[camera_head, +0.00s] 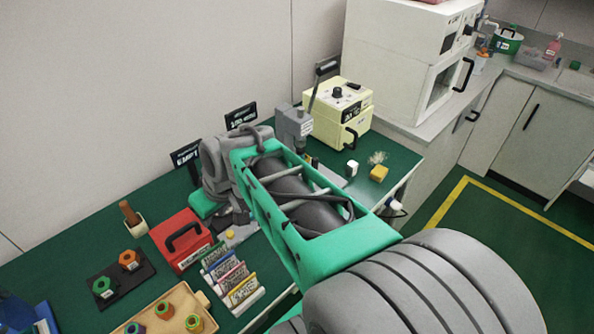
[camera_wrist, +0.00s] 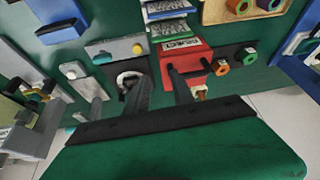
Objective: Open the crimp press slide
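A red box (camera_head: 180,238) with a black bar handle stands on the green bench; it also shows in the wrist view (camera_wrist: 187,48). Its label is too small to read, so I cannot tell whether it is the crimp press. In the head view my arm hides part of the bench.
A cream box (camera_head: 338,113) with a black handle and a grey lever press (camera_head: 293,124) stand farther back. Labelled blocks (camera_head: 232,278), a dark tray with coloured nuts (camera_head: 120,275) and a tan tray (camera_head: 183,295) crowd the front. A white oven stands at the bench's far end.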

